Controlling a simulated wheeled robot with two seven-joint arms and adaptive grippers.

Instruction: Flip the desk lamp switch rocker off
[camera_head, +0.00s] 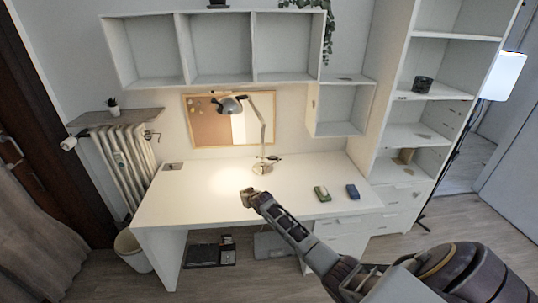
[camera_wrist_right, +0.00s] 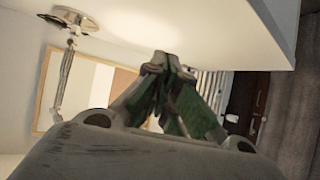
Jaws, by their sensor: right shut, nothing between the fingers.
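The desk lamp (camera_head: 263,128) stands upright at the back middle of the white desk (camera_head: 205,205). Its metal head (camera_head: 229,105) points down to the left over a bright patch, so it looks lit. Its round base (camera_head: 262,168) is on the desk top; the switch rocker is too small to make out. My right gripper (camera_head: 247,195) is shut and empty, over the desk in front of the lamp and apart from it. In the right wrist view the gripper (camera_wrist_right: 165,65) has its fingertips together, with the lamp base (camera_wrist_right: 85,17) at the upper left. My left gripper is not in view.
A green object (camera_head: 321,193) and a blue object (camera_head: 352,191) lie on the desk at right. A small dark item (camera_head: 172,166) lies at the back left. A corkboard (camera_head: 205,122) is behind the lamp, with wall shelves (camera_head: 188,50) above. The desk's left part is clear.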

